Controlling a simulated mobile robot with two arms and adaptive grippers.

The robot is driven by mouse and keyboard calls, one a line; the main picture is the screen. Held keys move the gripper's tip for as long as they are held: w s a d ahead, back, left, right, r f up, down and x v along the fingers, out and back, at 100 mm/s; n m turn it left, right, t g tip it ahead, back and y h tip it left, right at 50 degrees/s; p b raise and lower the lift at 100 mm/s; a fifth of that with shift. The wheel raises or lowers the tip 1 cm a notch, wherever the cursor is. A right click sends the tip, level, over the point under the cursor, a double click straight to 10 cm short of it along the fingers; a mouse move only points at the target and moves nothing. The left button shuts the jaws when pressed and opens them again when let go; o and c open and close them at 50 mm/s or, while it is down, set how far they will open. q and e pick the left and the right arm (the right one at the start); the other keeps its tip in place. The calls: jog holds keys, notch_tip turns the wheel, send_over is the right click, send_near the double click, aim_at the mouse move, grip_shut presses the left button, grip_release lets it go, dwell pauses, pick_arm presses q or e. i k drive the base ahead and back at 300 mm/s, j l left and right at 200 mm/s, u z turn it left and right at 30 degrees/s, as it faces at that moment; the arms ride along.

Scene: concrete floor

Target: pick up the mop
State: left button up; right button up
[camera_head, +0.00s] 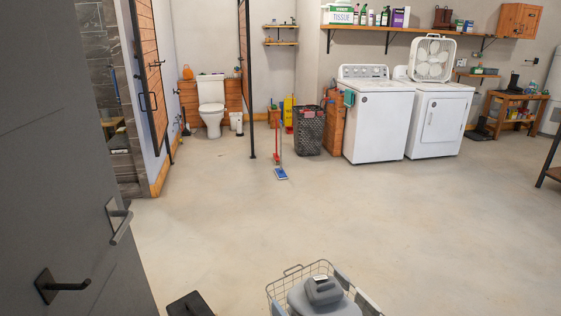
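The mop (281,173) is far across the room, in the middle of the view. It has a flat blue and white head on the floor and a thin handle rising roughly upright from it. A slim red tool stands just behind and left of the handle, and the two partly overlap. A yellow item (288,112) is behind them. At this distance I cannot tell what the handle rests against. Neither of my grippers can be made out in the view, and nothing touches the mop.
A dark laundry hamper (308,130) stands right of the mop, then a washer (378,120) and dryer (440,122). A black post (250,100) is to the left. A grey door (60,180) fills the near left. A wire basket (292,268) is at bottom center. Open concrete floor lies between.

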aim_at(279, 172)
jog(key=i+l+z, duration=0.2)
jog(key=l+z, duration=0.25)
jog(key=i+l+z, duration=0.7)
jog(key=l+z, duration=0.2)
jog(key=i+l+z, duration=0.2)
jog(key=i+z, duration=0.25)
jog(key=i+l, duration=0.1)
jog(key=i, duration=0.35)
jog(key=i+l, duration=0.1)
jog(key=i, duration=0.3)
jog(key=i+j+u, duration=0.2)
jog(key=i+u, duration=1.1)
jog(key=i+l+u, duration=0.4)
jog(key=i+j+u, duration=0.4)
jog(key=i, duration=0.4)
jog(key=i+u, duration=0.45)
jog(key=i, duration=0.35)
jog(key=i+l+u, duration=0.15)
jog(key=i+u, duration=0.25)
jog(key=i, duration=0.45)
